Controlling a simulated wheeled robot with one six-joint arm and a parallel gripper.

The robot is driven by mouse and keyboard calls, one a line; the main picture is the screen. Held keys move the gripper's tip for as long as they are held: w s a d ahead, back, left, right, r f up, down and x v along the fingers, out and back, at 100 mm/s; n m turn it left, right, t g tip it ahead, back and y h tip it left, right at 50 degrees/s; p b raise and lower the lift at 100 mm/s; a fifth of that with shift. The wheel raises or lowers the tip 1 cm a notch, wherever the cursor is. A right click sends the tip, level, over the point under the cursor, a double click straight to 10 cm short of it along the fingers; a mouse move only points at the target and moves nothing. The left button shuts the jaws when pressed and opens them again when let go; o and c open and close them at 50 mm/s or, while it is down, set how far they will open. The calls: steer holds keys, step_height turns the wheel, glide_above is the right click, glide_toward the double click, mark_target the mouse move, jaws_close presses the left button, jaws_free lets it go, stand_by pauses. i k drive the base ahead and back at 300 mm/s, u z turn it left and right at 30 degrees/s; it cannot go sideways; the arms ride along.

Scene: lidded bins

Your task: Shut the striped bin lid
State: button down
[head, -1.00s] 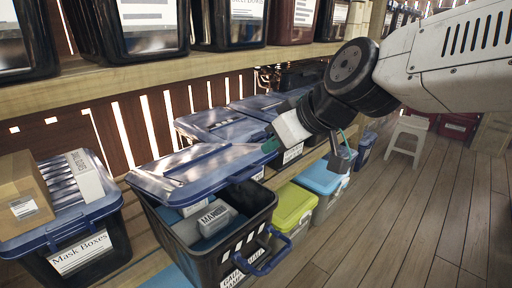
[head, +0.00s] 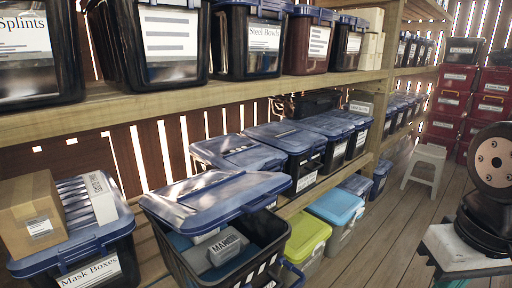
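The striped bin (head: 276,262) is a black bin with white stripes on its front, low on the left-centre of the head view. Its blue lid (head: 212,200) is partly open and tilted over the back of the bin. A gap at the front shows a grey box (head: 222,248) and blue contents inside. My gripper (head: 450,280) is at the bottom right, well apart from the lid. Only its pale body and a bit of green show. Its fingertips are cut off by the picture edge, so its opening is hidden.
A Mask Boxes bin (head: 90,258) with boxes on its lid stands to the left. A yellow-green-lidded bin (head: 305,236) and a blue-lidded bin (head: 335,207) stand to the right. A wooden shelf (head: 200,98) runs above. A stool (head: 425,165) stands on the open floor.

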mark_target(200, 204)
steer(key=k, duration=1.2)
steer(key=u, duration=0.75)
steer(key=i, duration=1)
